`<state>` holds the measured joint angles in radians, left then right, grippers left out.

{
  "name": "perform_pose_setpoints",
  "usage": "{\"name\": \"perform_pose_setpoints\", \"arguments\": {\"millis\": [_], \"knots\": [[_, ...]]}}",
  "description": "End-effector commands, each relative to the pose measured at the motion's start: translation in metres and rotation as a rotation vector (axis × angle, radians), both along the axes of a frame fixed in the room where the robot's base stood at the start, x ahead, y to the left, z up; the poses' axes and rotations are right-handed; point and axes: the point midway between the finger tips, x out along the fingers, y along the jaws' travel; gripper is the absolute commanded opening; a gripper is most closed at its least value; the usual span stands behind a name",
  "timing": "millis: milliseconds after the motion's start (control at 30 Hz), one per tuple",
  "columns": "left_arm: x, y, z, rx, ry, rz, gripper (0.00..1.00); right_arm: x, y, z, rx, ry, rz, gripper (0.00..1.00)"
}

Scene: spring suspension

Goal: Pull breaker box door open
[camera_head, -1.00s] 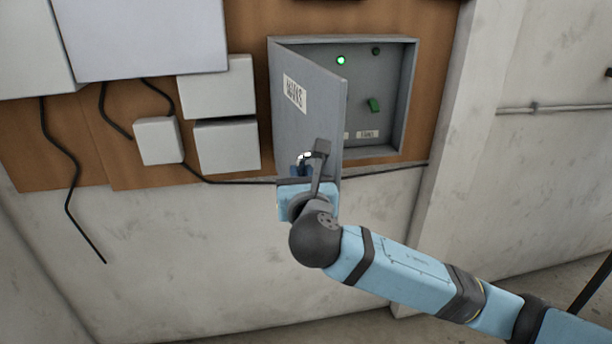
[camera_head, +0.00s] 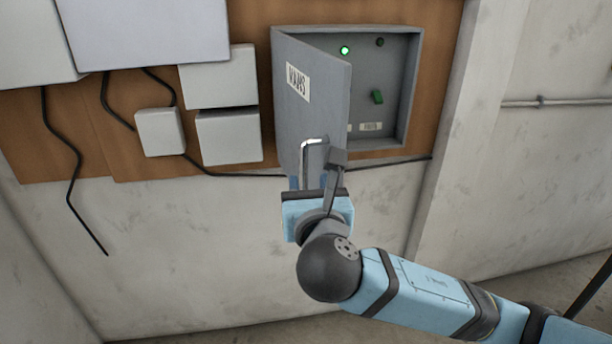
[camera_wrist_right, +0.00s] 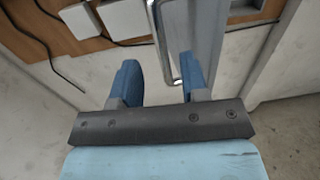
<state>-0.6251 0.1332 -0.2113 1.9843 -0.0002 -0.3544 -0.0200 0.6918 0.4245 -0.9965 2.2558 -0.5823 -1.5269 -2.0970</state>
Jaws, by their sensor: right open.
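The breaker box door (camera_head: 318,105), grey with a "MAINS" label, stands swung out from the grey breaker box (camera_head: 413,90), hinged on its left side. Its metal handle (camera_head: 304,155) shows near the lower part of the door, and also in the right wrist view (camera_wrist_right: 163,45). My right gripper (camera_head: 308,182) is just below the handle, partly hidden by its own wrist. In the right wrist view its blue fingers (camera_wrist_right: 158,80) are apart with nothing held between them; the handle's lower end is beyond, nearer the right finger. My left gripper is not in view.
Inside the box are a lit green lamp (camera_head: 344,50) and a green switch (camera_head: 377,97). White boxes (camera_head: 229,138) and black cables (camera_head: 75,190) are on the brown board to the left. The wall below is bare.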

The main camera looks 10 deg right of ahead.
Motion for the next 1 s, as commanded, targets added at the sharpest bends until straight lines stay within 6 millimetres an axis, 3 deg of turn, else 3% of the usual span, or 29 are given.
{"name": "perform_pose_setpoints", "arguments": {"millis": [200, 400, 800, 933, 1000], "knots": [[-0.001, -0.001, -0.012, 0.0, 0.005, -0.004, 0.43, -0.044, 0.004, -0.002, 0.001, 0.0, 0.002, 0.41], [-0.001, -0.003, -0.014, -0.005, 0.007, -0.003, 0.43, -0.063, 0.006, 0.0, 0.0, -0.001, 0.0, 0.41], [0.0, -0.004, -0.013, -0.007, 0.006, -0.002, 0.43, -0.065, 0.007, -0.002, 0.01, 0.004, 0.002, 0.41], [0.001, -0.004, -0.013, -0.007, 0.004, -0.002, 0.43, -0.058, 0.011, -0.023, 0.131, 0.049, 0.03, 0.41], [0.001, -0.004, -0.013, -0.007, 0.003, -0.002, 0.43, -0.052, 0.015, -0.045, 0.271, 0.098, 0.055, 0.41]]}}
